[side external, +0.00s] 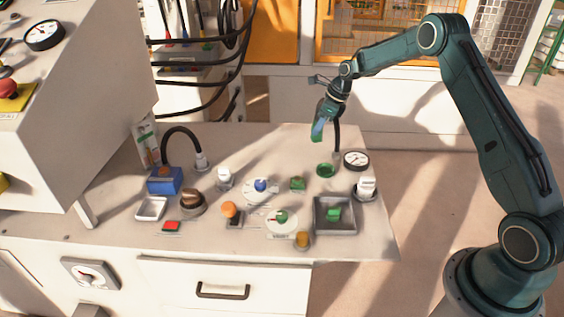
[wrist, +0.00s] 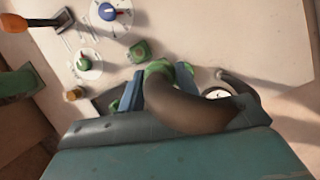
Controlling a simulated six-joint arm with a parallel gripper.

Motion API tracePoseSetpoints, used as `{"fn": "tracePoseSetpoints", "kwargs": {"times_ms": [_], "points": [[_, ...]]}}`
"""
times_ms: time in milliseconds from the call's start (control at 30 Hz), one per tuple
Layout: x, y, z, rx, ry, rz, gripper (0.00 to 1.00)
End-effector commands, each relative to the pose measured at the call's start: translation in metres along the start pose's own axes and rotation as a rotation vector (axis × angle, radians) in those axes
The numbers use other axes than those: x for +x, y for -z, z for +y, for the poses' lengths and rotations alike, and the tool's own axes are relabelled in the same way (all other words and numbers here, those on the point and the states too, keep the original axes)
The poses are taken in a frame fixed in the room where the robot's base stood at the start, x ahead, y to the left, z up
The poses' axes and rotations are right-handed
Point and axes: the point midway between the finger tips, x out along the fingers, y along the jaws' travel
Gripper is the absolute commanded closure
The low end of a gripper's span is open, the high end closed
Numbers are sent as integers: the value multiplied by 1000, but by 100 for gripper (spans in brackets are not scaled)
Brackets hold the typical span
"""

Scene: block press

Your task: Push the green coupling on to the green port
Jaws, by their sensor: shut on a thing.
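My gripper (side external: 318,124) is shut on the green coupling (side external: 317,135), holding it in the air above the back of the bench. The coupling is on the end of a dark hose (wrist: 183,108), which crosses between the blue fingers in the wrist view and hides much of the grip (wrist: 162,88). A square green fitting (side external: 297,183) sits on the bench below and toward the front, also in the wrist view (wrist: 139,50). It looks like the green port, but its opening is too small to make out. The coupling is clear of it.
A round green piece (side external: 325,170) stands beside the square fitting, near a gauge (side external: 356,160). A grey tray (side external: 320,232) holds a green block (side external: 333,214). Blue-knob (side external: 260,186) and green-knob (side external: 281,217) dials stand left of the tray. Air around my gripper is clear.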

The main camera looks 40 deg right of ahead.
Motion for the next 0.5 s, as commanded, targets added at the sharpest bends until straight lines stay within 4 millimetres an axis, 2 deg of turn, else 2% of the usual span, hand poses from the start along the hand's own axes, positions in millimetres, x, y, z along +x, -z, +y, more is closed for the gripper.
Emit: {"fn": "tracePoseSetpoints", "kwargs": {"times_ms": [100, 233, 400, 500], "points": [[27, -8, 21, -96, -41, 0, 89], [51, -13, 40, -189, -80, -2, 89], [68, -18, 56, -264, -109, -7, 89], [72, -18, 60, -280, -115, -8, 89]]}}
